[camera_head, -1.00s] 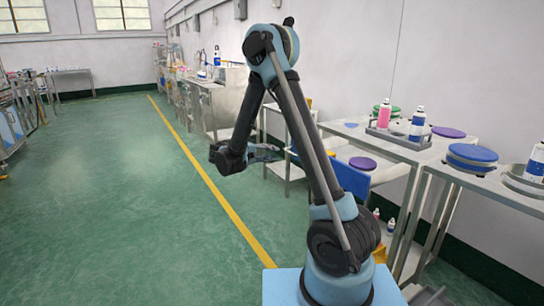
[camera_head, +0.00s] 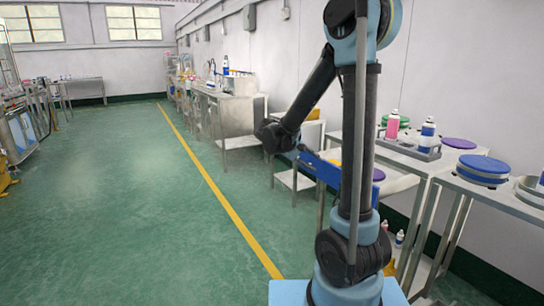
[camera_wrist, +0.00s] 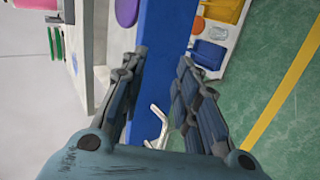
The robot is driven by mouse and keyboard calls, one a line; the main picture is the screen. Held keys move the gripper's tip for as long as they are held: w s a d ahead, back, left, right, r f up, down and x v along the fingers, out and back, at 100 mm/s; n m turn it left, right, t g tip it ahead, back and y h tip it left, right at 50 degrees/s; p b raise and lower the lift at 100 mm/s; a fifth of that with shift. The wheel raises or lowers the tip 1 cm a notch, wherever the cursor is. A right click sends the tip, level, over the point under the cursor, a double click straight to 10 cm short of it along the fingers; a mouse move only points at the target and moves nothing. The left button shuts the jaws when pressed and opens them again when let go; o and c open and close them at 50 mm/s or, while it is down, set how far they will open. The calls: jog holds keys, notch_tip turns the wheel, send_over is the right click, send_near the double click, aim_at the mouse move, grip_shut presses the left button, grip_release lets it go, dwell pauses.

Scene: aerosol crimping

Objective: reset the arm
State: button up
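My arm (camera_head: 360,150) rises at the right of the head view, its lower link nearly upright. Its forearm slopes down to the left to the wrist (camera_head: 277,137), in front of the work tables. The gripper is hard to make out in the head view. Behind the fingers are a blue panel (camera_wrist: 158,40) and the green floor.
A table (camera_head: 425,165) at the right bears a tray with a pink bottle (camera_head: 392,125) and a blue-white can (camera_head: 427,134). A blue round lid (camera_head: 482,169) lies nearer. Benches line the wall.

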jog(key=s+d+f+m+g+y, duration=0.1)
jog(key=s+d+y, duration=0.15)
jog(key=s, duration=0.55)
jog(key=s+d+m+g+y, duration=0.15)
jog(key=s+d, duration=0.25)
jog(key=s, duration=0.4)
jog(key=s+a+f+m+y, duration=0.1)
jog(key=s+a+f+y, duration=0.1)
jog(key=s, duration=0.5)
jog(key=s+a+f+m+y, duration=0.1)
jog(key=s+f+y, duration=0.2)
jog(key=s+f, duration=0.2)
jog(key=s, duration=0.3)
jog(key=shift+a+y, duration=0.35)
jog(key=shift+y, duration=0.05)
jog(key=shift+t, duration=0.25)
